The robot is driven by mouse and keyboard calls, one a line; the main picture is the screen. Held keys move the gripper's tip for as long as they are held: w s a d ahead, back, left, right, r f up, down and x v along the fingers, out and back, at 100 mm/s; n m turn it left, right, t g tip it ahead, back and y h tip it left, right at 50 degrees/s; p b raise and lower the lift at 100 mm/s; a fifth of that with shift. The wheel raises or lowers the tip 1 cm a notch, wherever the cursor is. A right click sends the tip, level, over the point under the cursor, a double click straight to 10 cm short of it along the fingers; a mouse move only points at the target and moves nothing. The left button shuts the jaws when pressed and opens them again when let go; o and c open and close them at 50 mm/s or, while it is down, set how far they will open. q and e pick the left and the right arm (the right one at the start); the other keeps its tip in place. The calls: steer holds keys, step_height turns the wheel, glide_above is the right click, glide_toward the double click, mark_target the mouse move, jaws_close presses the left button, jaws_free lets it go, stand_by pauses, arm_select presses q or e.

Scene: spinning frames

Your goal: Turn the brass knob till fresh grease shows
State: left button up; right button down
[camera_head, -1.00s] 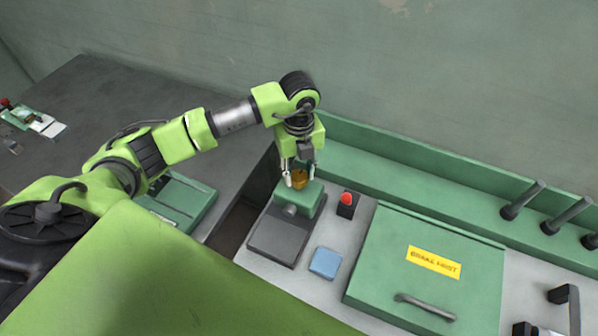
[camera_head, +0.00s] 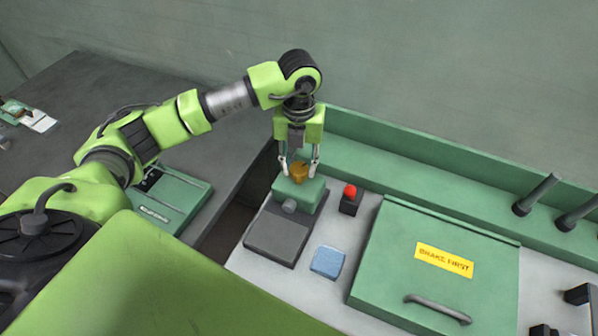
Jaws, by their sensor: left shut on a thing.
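The brass knob (camera_head: 299,171) stands on top of a green block (camera_head: 301,193) fixed on a dark grey base plate (camera_head: 274,238). My left gripper (camera_head: 299,168) points down from above, with one finger on each side of the knob, and is shut on it. A short grey round fitting (camera_head: 290,206) sticks out of the block's front. I see no grease, and the fingers partly hide the knob's sides. My right gripper does not show.
A red button (camera_head: 350,191) on a black box stands just right of the block. A blue pad (camera_head: 327,262) lies in front. A green lid (camera_head: 437,262) with a yellow "BRAKE FIRST" label and a handle fills the right. A dark gap (camera_head: 226,226) lies left of the base plate.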

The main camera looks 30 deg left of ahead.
mark_target(299, 168)
arm_select(q)
steer(key=m+b, duration=0.8)
steer(key=shift+f, duration=0.25)
steer(key=m+b, duration=0.3)
steer(key=shift+m, duration=0.4)
steer(key=shift+r+m+b, duration=0.2)
steer(key=shift+m+b, duration=1.15)
steer(key=shift+m, duration=0.75)
steer(key=o, duration=1.1)
step_height(299, 168, up, 12)
